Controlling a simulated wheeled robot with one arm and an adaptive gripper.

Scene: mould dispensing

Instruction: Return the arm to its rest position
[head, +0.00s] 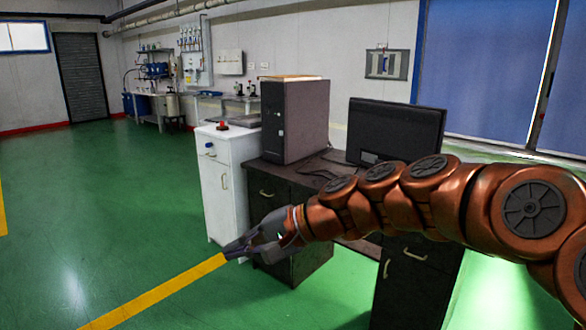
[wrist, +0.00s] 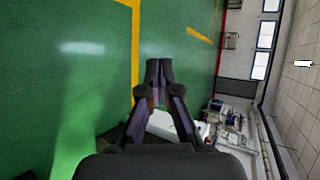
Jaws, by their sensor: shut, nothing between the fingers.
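My arm reaches in from the right in the head view, stretched to the left in front of a dark desk. My gripper (head: 228,254) is at its left end, over the green floor near a yellow line. In the wrist view my gripper (wrist: 159,68) has its fingertips together with nothing between them. It holds nothing and touches nothing that I can see.
A dark desk (head: 262,191) with a computer tower (head: 293,120) and a monitor (head: 397,131) stands behind my arm. A white cabinet (head: 217,185) is beside the desk. The green floor (head: 95,215) to the left is clear.

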